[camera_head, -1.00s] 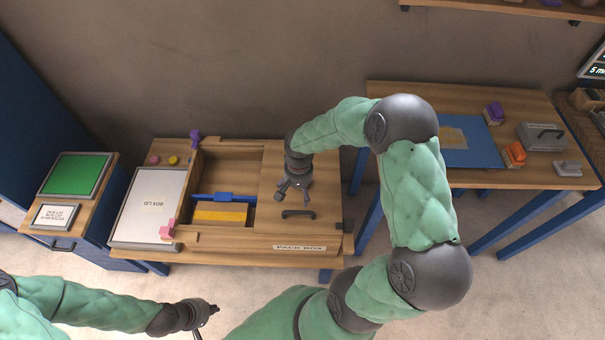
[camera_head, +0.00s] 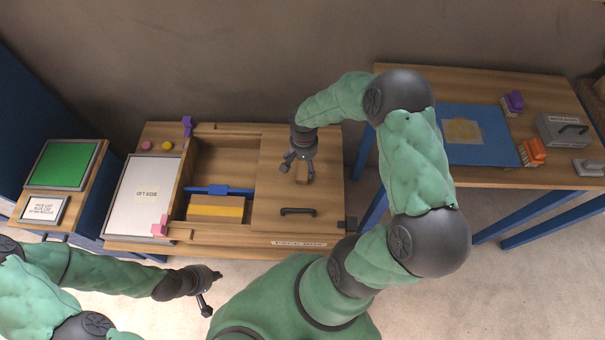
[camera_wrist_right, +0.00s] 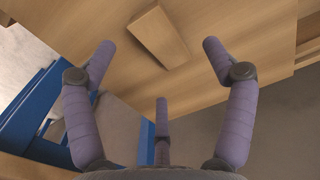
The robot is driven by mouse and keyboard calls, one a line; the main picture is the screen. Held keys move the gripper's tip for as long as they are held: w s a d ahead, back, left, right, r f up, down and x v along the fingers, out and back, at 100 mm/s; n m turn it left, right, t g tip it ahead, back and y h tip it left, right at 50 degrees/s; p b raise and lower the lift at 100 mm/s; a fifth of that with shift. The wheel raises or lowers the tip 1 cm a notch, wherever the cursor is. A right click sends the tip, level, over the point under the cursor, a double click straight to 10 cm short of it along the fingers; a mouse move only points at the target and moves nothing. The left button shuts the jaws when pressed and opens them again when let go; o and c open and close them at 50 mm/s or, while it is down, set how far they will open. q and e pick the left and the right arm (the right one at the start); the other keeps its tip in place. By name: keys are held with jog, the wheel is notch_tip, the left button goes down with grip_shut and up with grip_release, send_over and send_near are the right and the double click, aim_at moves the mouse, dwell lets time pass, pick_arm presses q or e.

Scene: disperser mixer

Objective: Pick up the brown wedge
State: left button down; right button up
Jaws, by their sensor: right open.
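The brown wedge (camera_wrist_right: 158,35) lies on the wooden lid surface in the right wrist view, just beyond my right fingers. In the head view the wedge (camera_head: 302,173) shows as a small brown block beside my right gripper (camera_head: 294,165). My right gripper (camera_wrist_right: 158,62) is open and empty, its fingers spread, with the wedge ahead between the two upper fingertips and not gripped. My left gripper (camera_head: 205,290) is in front of the bench, away from the wedge; its finger opening is too small to tell.
The wooden box has a dark handle (camera_head: 298,211) near the wedge. A second table (camera_head: 470,80) stands at right with a blue mat (camera_head: 492,151).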

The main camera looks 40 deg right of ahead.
aim_at(305, 173)
jog(key=shift+s+f, duration=0.15)
jog(key=shift+f, duration=0.4)
notch_tip(305, 173, down, 4)
jog(key=shift+s+f+b, duration=0.15)
jog(key=shift+b, duration=0.9)
jog(key=c, duration=1.2)
